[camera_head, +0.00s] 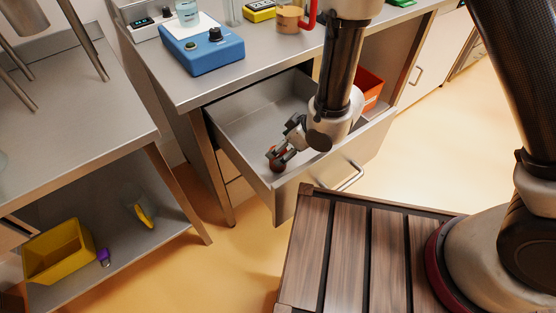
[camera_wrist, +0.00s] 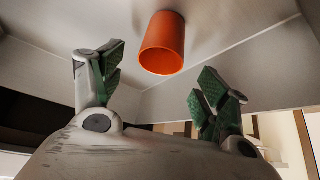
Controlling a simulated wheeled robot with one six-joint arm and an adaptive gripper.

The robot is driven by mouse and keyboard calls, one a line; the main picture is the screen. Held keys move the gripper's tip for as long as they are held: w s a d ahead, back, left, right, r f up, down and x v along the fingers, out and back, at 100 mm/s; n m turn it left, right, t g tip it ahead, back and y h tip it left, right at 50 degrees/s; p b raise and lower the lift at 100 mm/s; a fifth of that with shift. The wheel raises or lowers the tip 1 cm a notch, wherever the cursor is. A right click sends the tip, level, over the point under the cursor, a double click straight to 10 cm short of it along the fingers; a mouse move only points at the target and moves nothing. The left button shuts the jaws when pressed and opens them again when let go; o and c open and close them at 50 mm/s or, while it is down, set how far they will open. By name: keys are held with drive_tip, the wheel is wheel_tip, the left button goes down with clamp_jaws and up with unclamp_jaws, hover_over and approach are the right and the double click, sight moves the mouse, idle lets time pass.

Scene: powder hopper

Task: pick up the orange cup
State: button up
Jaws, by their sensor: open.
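The orange cup (camera_wrist: 162,45) shows whole in the wrist view, inside the open grey drawer (camera_head: 250,124). It sits between the lines of my two fingers and a little beyond their tips, with no finger seen touching it. My gripper (camera_wrist: 162,82) is open and empty, its green-padded fingers spread wide. In the head view my gripper (camera_head: 281,157) is down inside the drawer, near its front wall. A small orange-red patch shows at the gripper there, and the rest of the cup is hidden.
The drawer walls stand close around my gripper. An orange bin (camera_head: 368,88) is at right. A yellow bin (camera_head: 60,250) is on the low left shelf.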

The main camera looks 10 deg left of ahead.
sight(273, 167)
drive_tip(key=shift+f, duration=0.75)
drive_tip(key=x, duration=0.7)
drive_tip(key=c, duration=0.9)
